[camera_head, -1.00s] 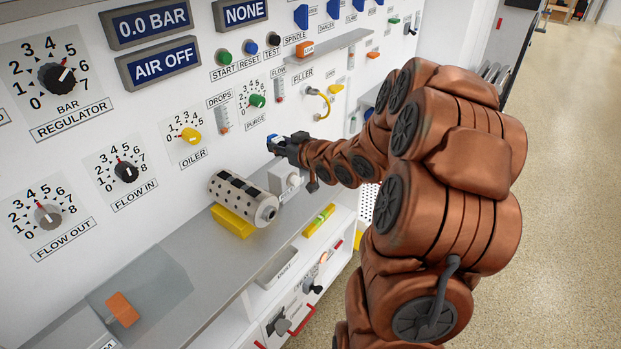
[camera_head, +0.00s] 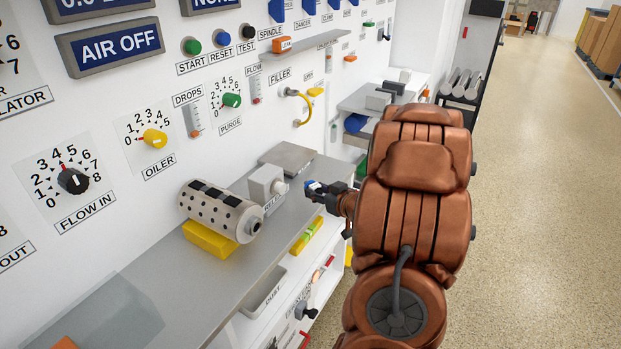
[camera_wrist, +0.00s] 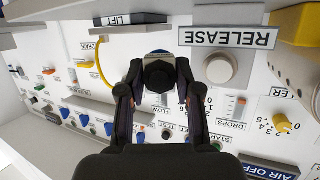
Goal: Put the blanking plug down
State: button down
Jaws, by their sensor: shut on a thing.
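My gripper (camera_head: 322,189) is at the right front edge of the grey bench shelf (camera_head: 205,285), to the right of the light-grey block with a round knob (camera_head: 267,185). In the wrist view my gripper (camera_wrist: 158,82) is shut on a dark, hexagonal blanking plug (camera_wrist: 159,74), held between the two fingertips. In the head view only a small blue and dark part shows at the fingertips. The plug appears held clear of the shelf; its exact height above it I cannot tell.
A perforated metal cylinder (camera_head: 220,210) lies on a yellow block (camera_head: 208,240) on the shelf. A flat grey plate (camera_head: 288,157) sits behind the knob block. A yellow-green level (camera_head: 306,236) lies below the front edge.

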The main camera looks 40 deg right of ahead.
jog(key=w+d, duration=0.3)
jog(key=w+d+f, duration=0.1)
jog(key=w+d, duration=0.2)
jog(key=w, duration=0.1)
jog(key=w+d+p, duration=0.1)
jog(key=w+d, duration=0.1)
jog(key=w, duration=0.1)
jog(key=shift+w+d+f, duration=0.15)
jog(key=shift+w+d, duration=0.1)
jog(key=shift+d, duration=0.15)
jog(key=shift+f, duration=1.7)
jog(key=shift+f, duration=0.2)
jog(key=c, duration=0.8)
grip_release()
jog(key=shift+r, duration=0.1)
